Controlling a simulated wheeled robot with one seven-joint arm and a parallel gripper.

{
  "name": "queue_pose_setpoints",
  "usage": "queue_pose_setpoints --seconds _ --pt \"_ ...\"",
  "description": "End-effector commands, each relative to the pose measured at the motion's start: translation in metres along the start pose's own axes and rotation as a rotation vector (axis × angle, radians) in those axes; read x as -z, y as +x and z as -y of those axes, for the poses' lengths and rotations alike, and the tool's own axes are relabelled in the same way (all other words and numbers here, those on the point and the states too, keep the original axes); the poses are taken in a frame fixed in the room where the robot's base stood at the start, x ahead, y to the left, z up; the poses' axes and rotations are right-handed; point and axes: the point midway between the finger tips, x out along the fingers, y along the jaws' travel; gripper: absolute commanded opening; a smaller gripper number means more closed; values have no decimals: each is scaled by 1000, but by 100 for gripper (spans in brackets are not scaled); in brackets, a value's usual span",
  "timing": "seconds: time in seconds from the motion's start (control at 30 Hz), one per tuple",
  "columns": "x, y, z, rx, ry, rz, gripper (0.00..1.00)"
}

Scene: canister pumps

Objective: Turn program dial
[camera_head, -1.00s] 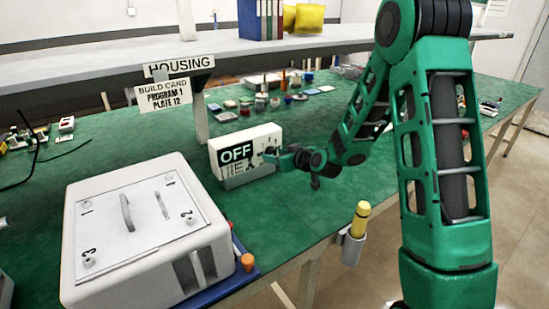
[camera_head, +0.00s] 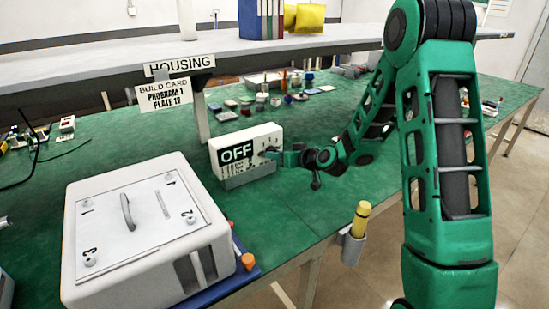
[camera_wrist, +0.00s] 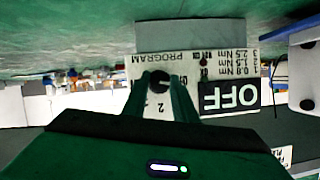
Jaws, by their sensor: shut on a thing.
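A white control box (camera_head: 262,135) stands on the green bench, with a dark display reading OFF (camera_head: 238,153). In the wrist view the box face shows upside down, with the OFF display (camera_wrist: 229,96), the word PROGRAM and torque labels in Nm. The dark round program dial (camera_wrist: 160,79) sits on that face, with a 2 printed beside it. My gripper (camera_wrist: 161,84) has its two green fingers on either side of the dial and is shut on it. In the head view my gripper (camera_head: 277,153) is at the right part of the box front, and the dial is hidden there.
A large white housing (camera_head: 140,220) with a numbered top plate stands at the front left on a blue base. A build card (camera_head: 164,96) reading PROGRAM 1 hangs below the shelf. A yellow-topped tool (camera_head: 361,219) sits in a holder at the bench edge. Small parts lie behind the box.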

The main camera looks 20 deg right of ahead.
Motion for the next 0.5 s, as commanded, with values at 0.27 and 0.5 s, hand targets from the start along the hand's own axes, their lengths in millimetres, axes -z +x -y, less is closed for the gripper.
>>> queue_pose_setpoints --seconds 0.27,0.5 --pt "-1 0 -2 91 221 0 3" --pt "-1 0 -3 158 383 0 3"
